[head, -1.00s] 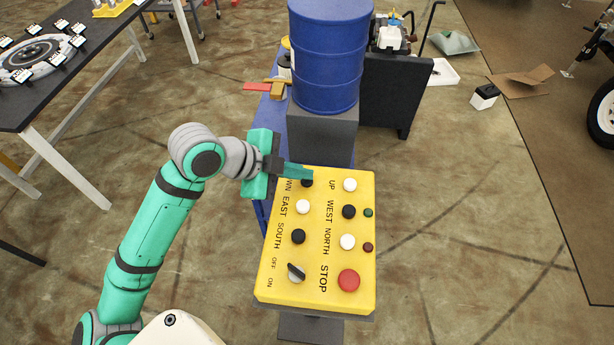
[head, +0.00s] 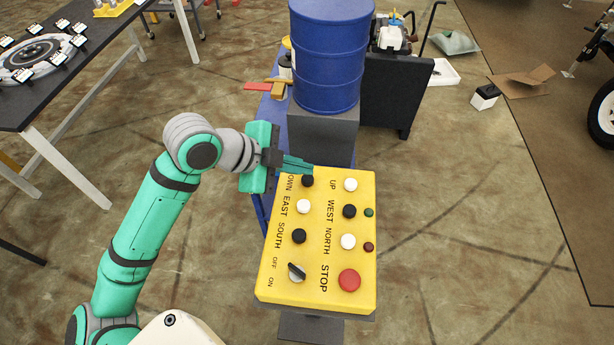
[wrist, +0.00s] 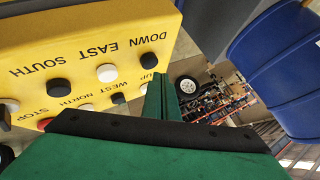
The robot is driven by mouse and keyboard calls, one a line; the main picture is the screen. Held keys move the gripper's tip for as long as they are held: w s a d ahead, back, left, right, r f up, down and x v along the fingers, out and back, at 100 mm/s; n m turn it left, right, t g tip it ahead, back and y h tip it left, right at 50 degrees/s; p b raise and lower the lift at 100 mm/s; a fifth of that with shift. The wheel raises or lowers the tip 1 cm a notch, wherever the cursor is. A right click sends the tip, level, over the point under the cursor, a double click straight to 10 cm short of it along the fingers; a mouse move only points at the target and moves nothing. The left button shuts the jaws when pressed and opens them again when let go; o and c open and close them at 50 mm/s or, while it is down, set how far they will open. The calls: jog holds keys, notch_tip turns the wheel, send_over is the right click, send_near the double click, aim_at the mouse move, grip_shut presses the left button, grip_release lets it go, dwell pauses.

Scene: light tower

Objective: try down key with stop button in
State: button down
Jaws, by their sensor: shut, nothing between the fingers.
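The yellow control box (head: 325,255) stands on a post, with labelled buttons in two columns. The black DOWN button (head: 307,181) is at its far left end; in the wrist view it (wrist: 149,61) shows uncovered beside the fingers. The red STOP button (head: 349,280) is at the near right; I cannot tell from here whether it is pressed in. My gripper (head: 312,170) is shut and empty. Its fingertips are just beyond the DOWN button, near the box's far edge, and look apart from the button. The fingers also show in the wrist view (wrist: 160,97).
The black-and-grey OFF/ON switch (head: 296,272) sits at the near left of the box. Small green (head: 368,212) and dark red (head: 368,247) lamps are on its right edge. A blue barrel (head: 327,55) stands close behind. The floor right of the box is clear.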

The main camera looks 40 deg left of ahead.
aim_at(302, 181)
jog(key=shift+r, duration=2.45)
